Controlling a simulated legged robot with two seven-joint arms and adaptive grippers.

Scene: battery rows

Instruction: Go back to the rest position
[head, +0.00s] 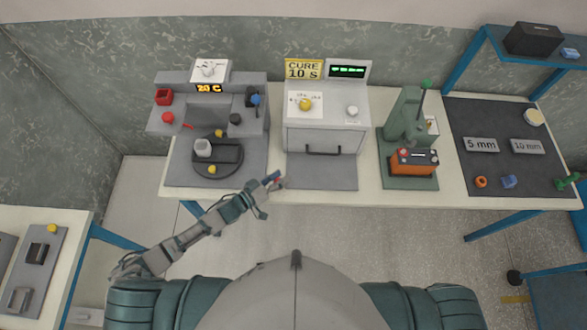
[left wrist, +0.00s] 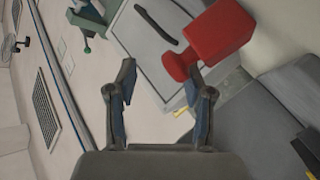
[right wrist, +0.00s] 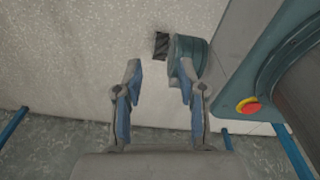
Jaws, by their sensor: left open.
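My left gripper (head: 270,186) is over the front edge of the bench, just left of the grey mat before the cure box (head: 327,139). The left wrist view shows its jaws (left wrist: 160,88) apart. A red block with a round red stem (left wrist: 222,32) shows beside the right fingertip there; I cannot tell whether they touch. My right gripper (right wrist: 160,82) is hidden in the head view. In the right wrist view its fingers are apart, with nothing between them, over speckled floor.
The heating station (head: 258,120) with a round plate stands left on the bench. A green press (head: 405,116) with an orange battery block (head: 414,168) stands right of the cure box. A dark mat (head: 480,177) carries size labels. A side table (head: 76,222) is at lower left.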

